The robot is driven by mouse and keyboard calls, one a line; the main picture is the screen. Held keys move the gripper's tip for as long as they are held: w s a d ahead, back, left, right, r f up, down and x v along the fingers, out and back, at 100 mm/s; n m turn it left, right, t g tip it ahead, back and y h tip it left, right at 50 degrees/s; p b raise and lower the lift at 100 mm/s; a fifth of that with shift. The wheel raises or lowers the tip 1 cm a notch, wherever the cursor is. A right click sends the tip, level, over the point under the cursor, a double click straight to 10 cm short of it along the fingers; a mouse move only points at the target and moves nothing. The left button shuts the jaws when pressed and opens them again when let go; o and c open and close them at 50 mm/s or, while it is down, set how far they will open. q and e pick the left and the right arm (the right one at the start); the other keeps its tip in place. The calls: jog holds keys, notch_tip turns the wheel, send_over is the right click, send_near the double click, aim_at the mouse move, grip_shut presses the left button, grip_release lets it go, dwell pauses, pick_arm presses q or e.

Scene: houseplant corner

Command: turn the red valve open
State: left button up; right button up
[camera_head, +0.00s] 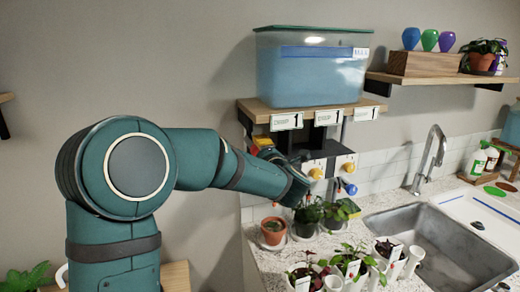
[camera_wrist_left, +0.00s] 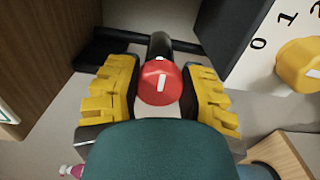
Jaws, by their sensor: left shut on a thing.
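The red valve (camera_wrist_left: 160,82) is a round knob with a white mark, on a dark stem, in the middle of the left wrist view. The mark runs nearly upright in that view. My left gripper (camera_wrist_left: 160,96) has its yellow ridged fingers on both sides of the knob and is shut on it. My right gripper is not in view.
A yellow valve (camera_head: 316,174) and a blue valve (camera_head: 350,189) are to the right. A water tank (camera_head: 310,75) stands on the shelf (camera_head: 262,108) above. Potted plants (camera_head: 274,230) crowd the counter (camera_head: 375,205) below, left of the sink (camera_head: 440,240).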

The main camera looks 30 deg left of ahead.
pick_arm(q)
jog(key=shift+r, duration=0.15)
dwell(0.4)
jog(key=o, duration=1.2)
jog(key=shift+f+m, duration=0.25)
jog(key=shift+m, duration=0.05)
jog(key=shift+d, duration=0.1)
jog(key=v, duration=0.8)
jog(key=shift+r, duration=0.25)
